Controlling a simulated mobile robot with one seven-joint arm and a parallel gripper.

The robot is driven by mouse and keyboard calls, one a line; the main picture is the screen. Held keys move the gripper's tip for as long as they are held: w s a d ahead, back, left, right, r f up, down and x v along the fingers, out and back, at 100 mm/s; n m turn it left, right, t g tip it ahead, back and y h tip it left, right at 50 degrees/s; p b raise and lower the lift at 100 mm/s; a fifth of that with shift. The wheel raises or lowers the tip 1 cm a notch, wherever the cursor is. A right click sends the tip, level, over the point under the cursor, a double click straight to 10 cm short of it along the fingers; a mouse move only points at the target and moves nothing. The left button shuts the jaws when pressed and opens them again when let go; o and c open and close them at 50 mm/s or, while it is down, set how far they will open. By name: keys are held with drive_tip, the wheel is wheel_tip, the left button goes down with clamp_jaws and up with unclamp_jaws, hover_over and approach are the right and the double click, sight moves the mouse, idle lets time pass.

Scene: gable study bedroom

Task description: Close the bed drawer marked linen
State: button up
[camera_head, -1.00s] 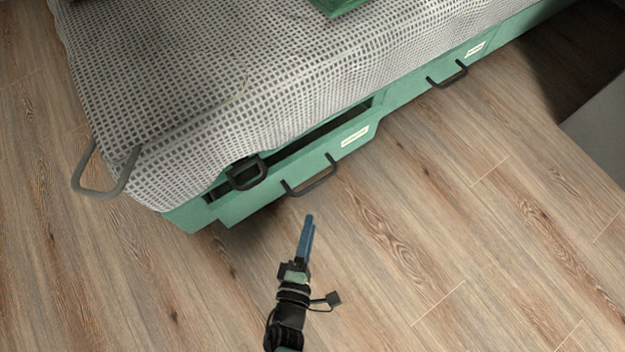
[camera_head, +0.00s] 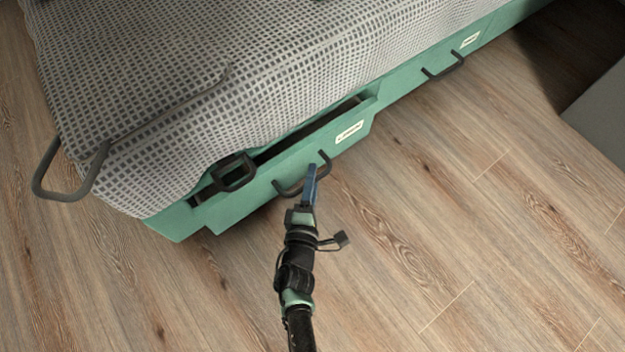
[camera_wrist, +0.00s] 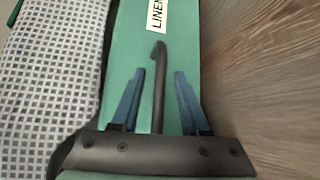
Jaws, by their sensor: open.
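The green linen drawer (camera_head: 290,172) is part way out of the bed's side, with a dark gap along its top. It has a white label (camera_head: 349,132), which reads LINEN in the wrist view (camera_wrist: 159,12), and a dark bar handle (camera_head: 290,190). My gripper (camera_head: 311,172) is at the right part of this handle. In the wrist view my gripper (camera_wrist: 165,80) is open, with its blue fingers on either side of the handle (camera_wrist: 159,85). I cannot tell whether a finger touches the handle or the drawer front.
A second green drawer (camera_head: 450,75) with its own handle and label sits flush further right. A dark loop (camera_head: 232,172) hangs at the bed edge above the linen drawer. A bent rail (camera_head: 62,180) sticks out at the bed's left end. The wooden floor (camera_head: 430,230) in front is clear.

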clamp_jaws()
idle(1.4)
